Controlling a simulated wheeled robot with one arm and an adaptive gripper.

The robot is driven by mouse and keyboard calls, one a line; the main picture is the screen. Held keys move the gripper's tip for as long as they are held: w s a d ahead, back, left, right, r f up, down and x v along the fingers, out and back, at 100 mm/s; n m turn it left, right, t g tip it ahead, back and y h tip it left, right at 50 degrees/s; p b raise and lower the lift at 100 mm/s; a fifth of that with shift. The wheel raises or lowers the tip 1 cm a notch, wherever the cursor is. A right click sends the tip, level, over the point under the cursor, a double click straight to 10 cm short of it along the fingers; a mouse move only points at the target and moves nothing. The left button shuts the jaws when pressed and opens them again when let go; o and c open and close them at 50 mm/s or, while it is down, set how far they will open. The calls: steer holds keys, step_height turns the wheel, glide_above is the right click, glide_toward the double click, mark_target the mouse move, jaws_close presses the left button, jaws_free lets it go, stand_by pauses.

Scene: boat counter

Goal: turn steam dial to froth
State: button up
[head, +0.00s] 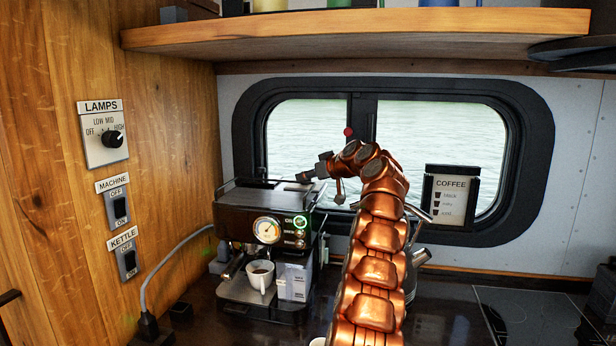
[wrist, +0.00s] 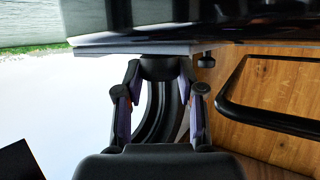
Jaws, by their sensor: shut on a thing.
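The coffee machine (head: 262,215) stands at the back left of the counter in the head view, with a round gauge and lit buttons on its front. My copper arm reaches up from the bottom, and my gripper (head: 308,175) is at the machine's upper right edge. In the wrist view my gripper (wrist: 160,80) has its two fingers on either side of a dark round knob (wrist: 160,67) under a grey panel, and is shut on it. This looks like the steam dial. Its marks and setting cannot be read; the head view does not show the dial clearly.
A white cup (head: 260,275) sits under the machine's spout. Wall switches (head: 117,205) and a lamp dial (head: 113,139) are on the left wood wall. A wooden shelf (head: 350,33) hangs above; a window and coffee sign (head: 450,196) are behind my arm.

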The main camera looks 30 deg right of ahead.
steer(key=c, duration=0.5)
steer(key=shift+a+f+m+h+b, duration=0.1)
steer(key=shift+f+m+h+b, duration=0.25)
steer(key=shift+b, duration=0.9)
steer(key=shift+r+m+h+b, duration=0.1)
steer(key=shift+m+h+b, duration=0.65)
steer(key=shift+b, duration=0.4)
steer(key=shift+r+m+h+b, duration=0.2)
steer(key=shift+m+h+b, duration=0.2)
steer(key=shift+h, duration=0.2)
steer(key=o, duration=1.2)
steer(key=shift+c, duration=0.2)
steer(key=shift+s+r, duration=0.1)
steer(key=shift+s, duration=0.1)
